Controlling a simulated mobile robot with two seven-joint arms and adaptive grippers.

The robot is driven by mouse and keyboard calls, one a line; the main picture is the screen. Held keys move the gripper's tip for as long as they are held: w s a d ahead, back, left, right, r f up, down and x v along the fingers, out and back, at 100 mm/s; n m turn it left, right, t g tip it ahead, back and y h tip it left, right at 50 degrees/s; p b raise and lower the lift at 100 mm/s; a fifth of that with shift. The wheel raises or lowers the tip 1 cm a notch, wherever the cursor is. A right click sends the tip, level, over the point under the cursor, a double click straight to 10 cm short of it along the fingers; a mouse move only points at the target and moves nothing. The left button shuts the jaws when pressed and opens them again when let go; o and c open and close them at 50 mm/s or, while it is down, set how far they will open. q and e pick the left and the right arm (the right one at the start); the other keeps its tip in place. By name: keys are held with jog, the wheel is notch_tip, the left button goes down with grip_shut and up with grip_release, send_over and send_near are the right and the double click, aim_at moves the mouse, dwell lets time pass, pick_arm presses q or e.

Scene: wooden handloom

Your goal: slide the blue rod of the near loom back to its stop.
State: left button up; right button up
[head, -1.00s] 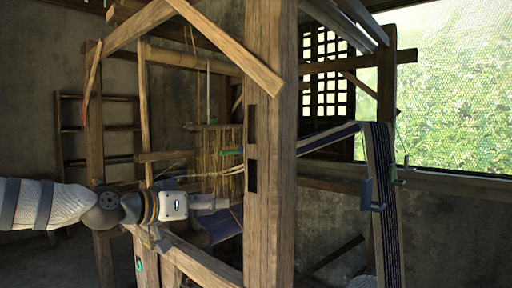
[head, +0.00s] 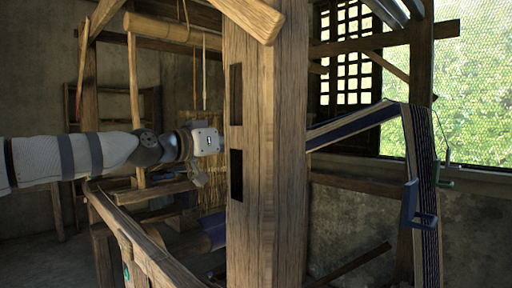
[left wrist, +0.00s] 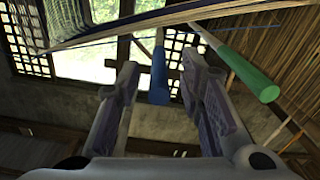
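In the left wrist view a blue rod (left wrist: 159,80) hangs end-on towards me, in line with the gap between the fingers of my left gripper (left wrist: 158,72). The fingers are apart on either side of it in the picture. I cannot tell whether the rod end is between them or beyond them; no contact shows. In the head view my left wrist reaches in from the left to the thick front post (head: 265,150) of the loom. The fingertips are not clear there and the blue rod cannot be made out. My right gripper is not in view.
A green-ended rod (left wrist: 250,72) lies right of the blue one, close to my right finger. Warp threads (left wrist: 150,22) stretch above. In the head view a lower wooden beam (head: 150,255) runs beneath my arm, and a dark blue bracket (head: 410,205) hangs at right.

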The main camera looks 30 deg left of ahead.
pick_arm(q)
jog(key=x, duration=0.3)
jog(key=shift+w+f, duration=0.1)
jog(key=shift+f, duration=0.05)
jog(key=shift+w+d+r+b, duration=0.1)
jog(key=shift+w+r+b, duration=0.1)
jog(key=shift+b, duration=0.1)
jog(key=shift+r, duration=0.2)
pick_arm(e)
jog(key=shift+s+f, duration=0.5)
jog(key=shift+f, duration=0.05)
pick_arm(q)
grip_shut()
